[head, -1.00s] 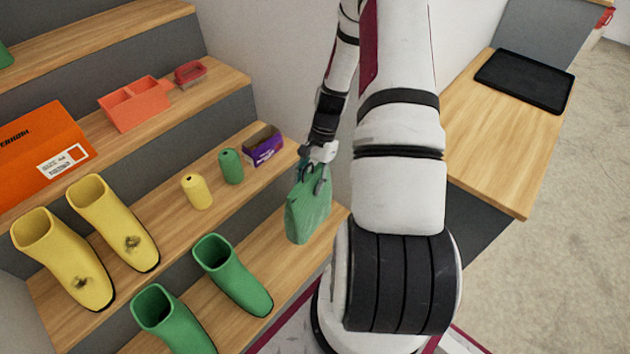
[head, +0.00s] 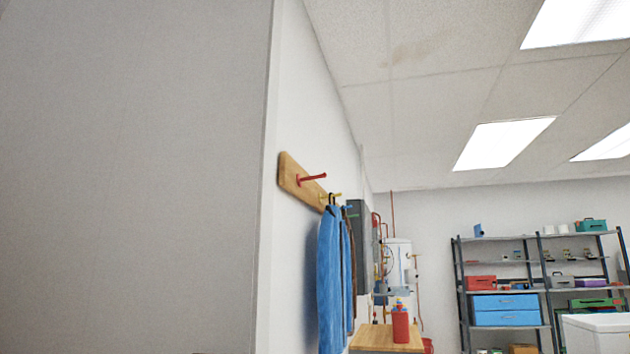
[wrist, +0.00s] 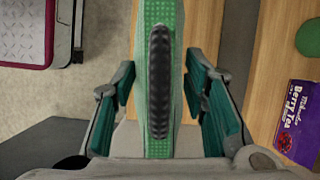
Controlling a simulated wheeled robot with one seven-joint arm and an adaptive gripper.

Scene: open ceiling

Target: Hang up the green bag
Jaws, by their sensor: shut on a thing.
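The green bag (wrist: 150,20) fills the middle of the wrist view, with a dark ribbed handle (wrist: 160,85) running along it. My gripper (wrist: 159,100) has its teal-padded fingers on either side of the bag and is shut on it. The head view now looks up and away, so neither bag nor gripper shows there. In it, a wooden peg board (head: 290,172) is fixed to the white wall. Its nearest peg, red (head: 312,178), is bare.
In the wrist view, a purple Berry Tea box (wrist: 298,122) and a round green thing (wrist: 308,38) are close on the right, on wood. In the head view, a grey panel (head: 130,180) fills the left; shelving (head: 505,285) stands far right.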

